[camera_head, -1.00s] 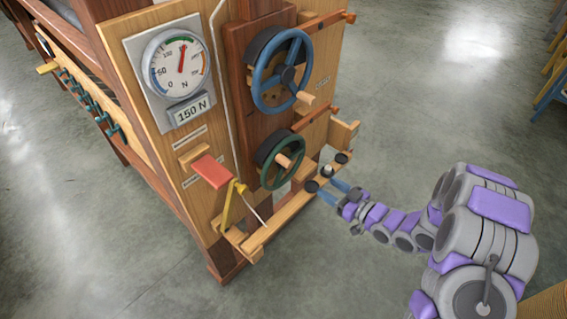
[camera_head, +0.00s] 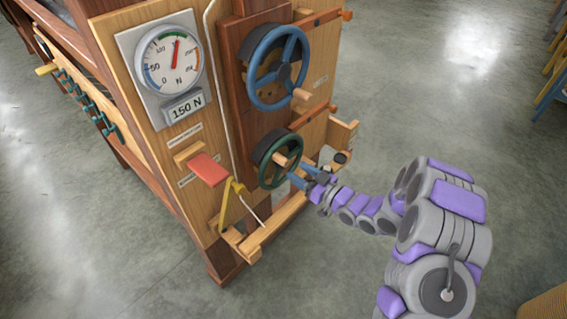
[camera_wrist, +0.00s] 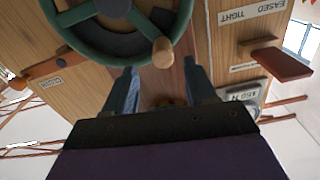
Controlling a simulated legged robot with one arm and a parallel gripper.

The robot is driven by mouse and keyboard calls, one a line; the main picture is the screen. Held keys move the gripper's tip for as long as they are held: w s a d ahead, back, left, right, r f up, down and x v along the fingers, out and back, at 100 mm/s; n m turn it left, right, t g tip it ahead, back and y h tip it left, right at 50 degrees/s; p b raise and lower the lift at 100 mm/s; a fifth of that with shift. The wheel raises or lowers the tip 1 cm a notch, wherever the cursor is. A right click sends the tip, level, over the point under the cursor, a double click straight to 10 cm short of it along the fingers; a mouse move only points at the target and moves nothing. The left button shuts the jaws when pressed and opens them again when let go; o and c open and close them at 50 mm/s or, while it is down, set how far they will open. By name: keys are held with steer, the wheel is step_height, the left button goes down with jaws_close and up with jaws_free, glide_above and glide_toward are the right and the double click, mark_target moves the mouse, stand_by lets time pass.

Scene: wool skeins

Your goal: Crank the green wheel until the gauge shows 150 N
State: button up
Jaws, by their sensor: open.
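The green wheel (camera_head: 267,148) is upright on the wooden machine, below a blue wheel, with a pale wooden crank knob (camera_head: 280,160) sticking out. The white gauge (camera_head: 151,61) is at the upper left of the panel. Its red needle points nearly straight up, at the green band; its small numbers are hard to read. A plate (camera_head: 184,107) under it reads "150 N". My gripper (camera_head: 299,174) is open just right of the green wheel. In the wrist view, the crank knob (camera_wrist: 162,52) is just ahead of my open gripper (camera_wrist: 160,72), between the finger lines, with nothing held.
The blue wheel (camera_head: 273,68) with its own wooden knob is above the green one. A red paddle (camera_head: 207,168) and a yellow lever (camera_head: 227,203) are at lower left. A wooden ledge (camera_head: 272,227) runs below the wheel.

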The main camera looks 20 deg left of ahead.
mark_target(287, 165)
steer(key=x, duration=0.4)
steer(key=b+x, duration=0.1)
steer(key=x, duration=0.2)
steer(key=shift+s+f, duration=0.15)
steer(key=shift+s, duration=0.15)
steer(key=shift+w+a, duration=0.2)
steer(key=shift+a, duration=0.15)
steer(key=shift+w, duration=0.1)
steer(key=shift+a, duration=0.15)
steer(key=c, duration=0.4)
jaws_close()
